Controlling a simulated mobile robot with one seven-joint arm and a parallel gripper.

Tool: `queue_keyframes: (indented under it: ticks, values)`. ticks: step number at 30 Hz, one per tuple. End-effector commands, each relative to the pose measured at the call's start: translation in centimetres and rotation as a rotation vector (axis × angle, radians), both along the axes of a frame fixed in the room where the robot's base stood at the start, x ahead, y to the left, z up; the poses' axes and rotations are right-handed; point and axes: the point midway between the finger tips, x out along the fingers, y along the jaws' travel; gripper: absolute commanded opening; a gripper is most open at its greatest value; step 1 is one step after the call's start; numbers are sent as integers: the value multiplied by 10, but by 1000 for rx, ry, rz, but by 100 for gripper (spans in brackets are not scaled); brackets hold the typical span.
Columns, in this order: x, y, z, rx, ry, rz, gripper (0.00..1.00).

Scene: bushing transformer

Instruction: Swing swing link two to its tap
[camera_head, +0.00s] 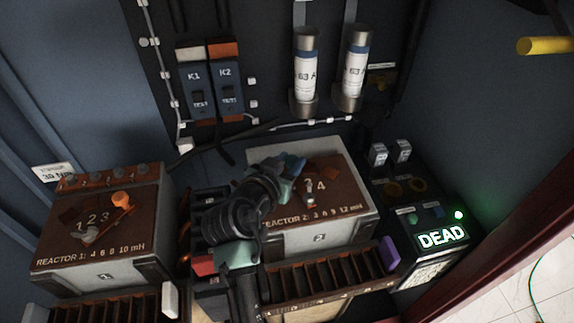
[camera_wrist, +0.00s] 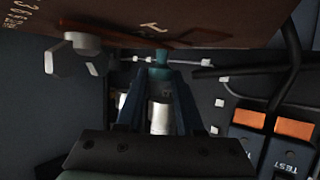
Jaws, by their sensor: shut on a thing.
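Reactor 2 (camera_head: 355,222) is a pale box with a brown top panel in the middle of the head view. My gripper (camera_head: 291,164) is over the panel's far left part. In the wrist view my gripper (camera_wrist: 160,72) is shut on a small teal knob (camera_wrist: 160,56), which I take to be the handle of swing link two. A dark link strip (camera_wrist: 125,37) lies along the panel edge near a numeral that looks like 1. A grey pivot bolt (camera_wrist: 82,42) stands to its left; it shows in the head view (camera_head: 309,193). My arm hides most of the link.
Reactor 1 (camera_head: 100,255), with an orange-knobbed link (camera_head: 120,200), stands at the left. Contactors K1 (camera_head: 197,90) and K2 (camera_head: 228,90) and two fuses (camera_head: 305,75) are on the back wall. A box reading DEAD (camera_head: 442,236) stands right. Slotted wooden racks (camera_head: 330,275) lie in front.

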Motion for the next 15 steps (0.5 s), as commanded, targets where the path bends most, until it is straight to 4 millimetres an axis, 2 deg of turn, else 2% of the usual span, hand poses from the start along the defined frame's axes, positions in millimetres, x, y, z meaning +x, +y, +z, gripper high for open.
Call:
queue_keyframes:
  ticks: [15]
  values:
    - [11, -22, -3, 2, -2, -333, 0]
